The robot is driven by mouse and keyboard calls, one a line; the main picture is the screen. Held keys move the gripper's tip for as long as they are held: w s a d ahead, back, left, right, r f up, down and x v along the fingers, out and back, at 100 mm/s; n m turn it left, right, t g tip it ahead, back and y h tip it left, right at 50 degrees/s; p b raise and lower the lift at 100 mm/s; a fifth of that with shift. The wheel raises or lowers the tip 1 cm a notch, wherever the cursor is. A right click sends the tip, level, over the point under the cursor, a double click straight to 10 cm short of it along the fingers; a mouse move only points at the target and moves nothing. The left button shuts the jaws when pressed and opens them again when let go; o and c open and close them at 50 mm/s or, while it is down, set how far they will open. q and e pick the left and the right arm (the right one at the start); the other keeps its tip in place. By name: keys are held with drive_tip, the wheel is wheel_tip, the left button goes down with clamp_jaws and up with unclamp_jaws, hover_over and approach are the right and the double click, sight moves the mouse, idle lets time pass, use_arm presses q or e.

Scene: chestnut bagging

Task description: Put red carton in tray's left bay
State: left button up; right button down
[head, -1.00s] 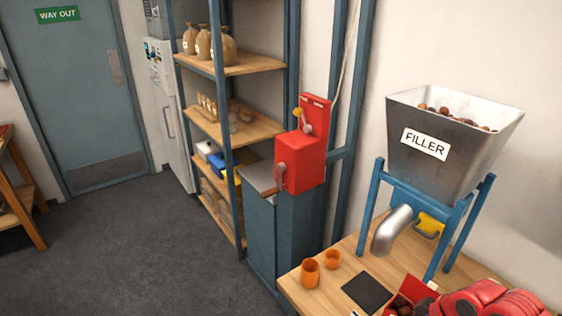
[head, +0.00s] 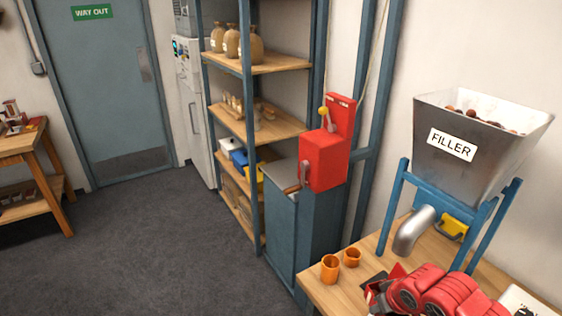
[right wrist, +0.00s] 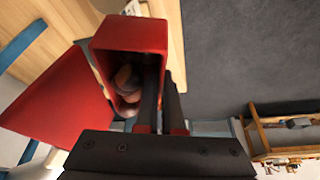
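The red carton (right wrist: 130,32) is open-topped and holds brown chestnuts (right wrist: 125,82). In the right wrist view my right gripper (right wrist: 160,75) is shut on one carton wall, with one dark finger inside and one outside. A red flap or side spreads to the left. In the head view the carton (head: 397,271) is mostly hidden behind my red right arm, over the bench near the filler spout. My left gripper is not in view. No tray with a left bay can be made out clearly; small red and pale items (head: 14,118) stand on the far left table.
The filler hopper (head: 475,145) stands on blue legs on the wooden bench (head: 330,292). A red lever machine (head: 325,158) sits on a cabinet. The dark floor (head: 160,255) is clear towards the wooden table (head: 22,145).

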drive_tip(key=w+a+f+m+h+b, duration=0.1)
drive_tip(key=w+a+f+m+b, duration=0.1)
drive_tip(key=a, duration=0.5)
drive_tip(key=shift+w+m+b, duration=0.4)
drive_tip(key=shift+w+b, duration=0.1)
drive_tip(key=shift+w, duration=0.6)
